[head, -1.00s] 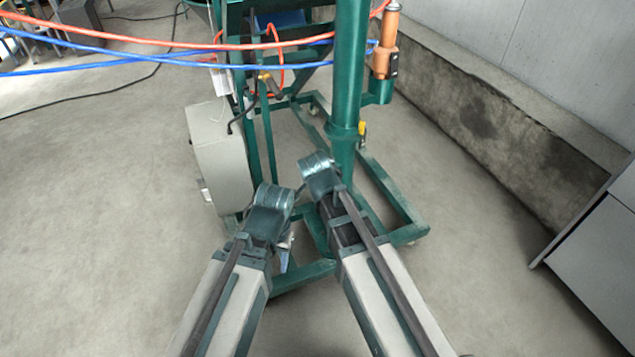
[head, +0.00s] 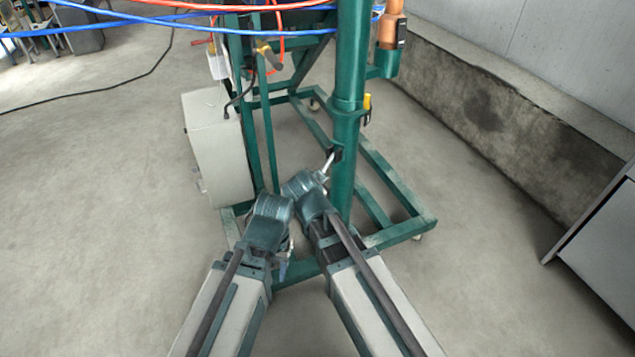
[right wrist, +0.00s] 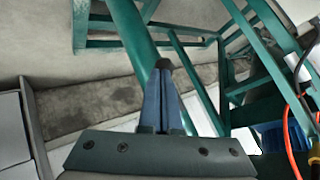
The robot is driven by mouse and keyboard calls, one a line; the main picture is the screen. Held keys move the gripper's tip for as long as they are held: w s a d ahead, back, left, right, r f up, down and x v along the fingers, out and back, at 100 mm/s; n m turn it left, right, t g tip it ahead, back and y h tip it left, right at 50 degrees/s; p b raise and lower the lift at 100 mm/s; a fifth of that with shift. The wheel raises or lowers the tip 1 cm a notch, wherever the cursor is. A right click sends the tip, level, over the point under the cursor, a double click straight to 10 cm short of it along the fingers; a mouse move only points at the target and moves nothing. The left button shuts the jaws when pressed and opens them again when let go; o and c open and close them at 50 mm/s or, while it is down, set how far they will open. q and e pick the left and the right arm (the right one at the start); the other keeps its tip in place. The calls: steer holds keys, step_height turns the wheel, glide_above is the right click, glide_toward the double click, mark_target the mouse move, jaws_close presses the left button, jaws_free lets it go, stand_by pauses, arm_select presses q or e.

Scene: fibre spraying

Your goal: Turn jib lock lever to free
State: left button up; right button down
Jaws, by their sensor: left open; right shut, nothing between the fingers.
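The green upright post (head: 345,120) stands on a green wheeled frame (head: 405,228). A yellow-handled fitting (head: 366,108) is on its right side.
A pale grey box (head: 218,148) stands left of the frame. Orange and blue hoses (head: 150,18) cross the top. A copper-coloured cylinder (head: 391,28) is right of the post. A low concrete wall (head: 490,110) and grey cabinet (head: 600,235) bound the right.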

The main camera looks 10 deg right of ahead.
arm_select(q)
steer(key=shift+f+b, duration=0.45)
steer(key=shift+f, duration=0.15)
arm_select(e)
steer(key=shift+w+d+f, duration=0.1)
steer(key=shift+f, duration=0.5)
